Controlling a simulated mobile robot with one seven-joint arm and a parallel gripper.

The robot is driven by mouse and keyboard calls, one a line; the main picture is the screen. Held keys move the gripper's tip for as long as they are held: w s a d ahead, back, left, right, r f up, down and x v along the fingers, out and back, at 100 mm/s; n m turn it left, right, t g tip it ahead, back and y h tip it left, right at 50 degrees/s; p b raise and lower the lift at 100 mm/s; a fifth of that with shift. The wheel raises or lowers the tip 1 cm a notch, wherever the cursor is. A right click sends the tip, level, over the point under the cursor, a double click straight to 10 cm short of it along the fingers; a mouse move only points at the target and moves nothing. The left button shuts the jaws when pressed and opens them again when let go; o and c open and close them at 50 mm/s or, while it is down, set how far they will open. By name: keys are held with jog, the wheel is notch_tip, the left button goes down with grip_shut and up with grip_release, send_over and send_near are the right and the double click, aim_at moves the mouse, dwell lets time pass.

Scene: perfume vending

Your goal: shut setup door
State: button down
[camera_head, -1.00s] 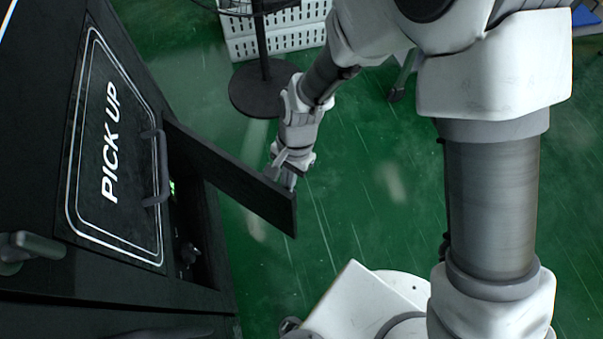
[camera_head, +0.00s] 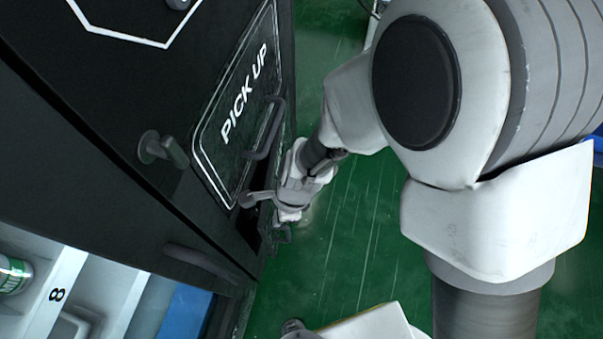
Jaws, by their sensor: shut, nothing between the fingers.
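My gripper (camera_head: 281,234) is at the lower right edge of the black machine, low beside the "PICK UP" panel (camera_head: 240,95). Its fingers are small and dark here, and they look shut and empty. The setup door is not clearly visible; my wrist and the panel's edge cover the place where it hung. I cannot tell its angle or whether my gripper touches it. A narrow dark gap (camera_head: 250,226) shows below the panel, left of my gripper. A grey knob-like part (camera_head: 249,198) sticks out there.
The black machine fills the left, with a grey latch (camera_head: 163,150), a curved handle (camera_head: 266,130) on the panel and a bar handle (camera_head: 200,263) lower down. Green floor (camera_head: 350,240) is free to the right.

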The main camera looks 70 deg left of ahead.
jog(key=shift+s+a, duration=0.2)
jog(key=shift+s, duration=0.25)
jog(key=shift+s+a, duration=0.2)
jog(key=shift+s, duration=0.25)
jog(key=shift+w, duration=0.15)
